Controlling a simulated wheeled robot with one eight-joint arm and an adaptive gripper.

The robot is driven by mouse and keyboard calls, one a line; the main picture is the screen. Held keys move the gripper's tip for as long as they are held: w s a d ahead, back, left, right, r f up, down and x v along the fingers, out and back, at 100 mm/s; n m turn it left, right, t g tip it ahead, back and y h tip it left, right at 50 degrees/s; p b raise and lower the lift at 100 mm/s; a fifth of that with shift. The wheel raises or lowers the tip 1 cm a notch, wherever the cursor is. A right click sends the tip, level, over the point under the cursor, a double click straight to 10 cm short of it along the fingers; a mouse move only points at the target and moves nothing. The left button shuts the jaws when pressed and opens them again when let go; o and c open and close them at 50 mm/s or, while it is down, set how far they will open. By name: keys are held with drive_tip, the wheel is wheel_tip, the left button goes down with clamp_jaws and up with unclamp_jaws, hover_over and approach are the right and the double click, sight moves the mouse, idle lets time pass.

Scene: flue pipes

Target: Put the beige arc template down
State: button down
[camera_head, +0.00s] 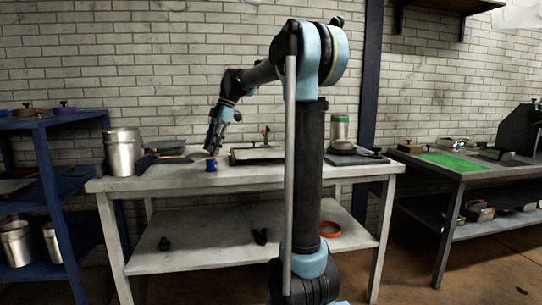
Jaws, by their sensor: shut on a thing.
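My gripper (212,149) points down over the left-middle part of the grey workbench (230,178). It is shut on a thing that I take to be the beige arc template. The template is too small and too hidden by the fingers to make out its shape. A small blue piece (211,165) shows right below the fingertips, at the bench top. I cannot tell whether the held thing touches the bench.
A metal canister (123,152) stands at the bench's left end. A shallow beige-edged tray (257,154) lies right of my gripper. A green-banded canister (340,129) and a dark plate (356,158) are farther right. The bench's front strip is mostly clear.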

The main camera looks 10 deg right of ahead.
drive_tip(key=shift+w+d, duration=0.1)
drive_tip(key=shift+d, duration=0.3)
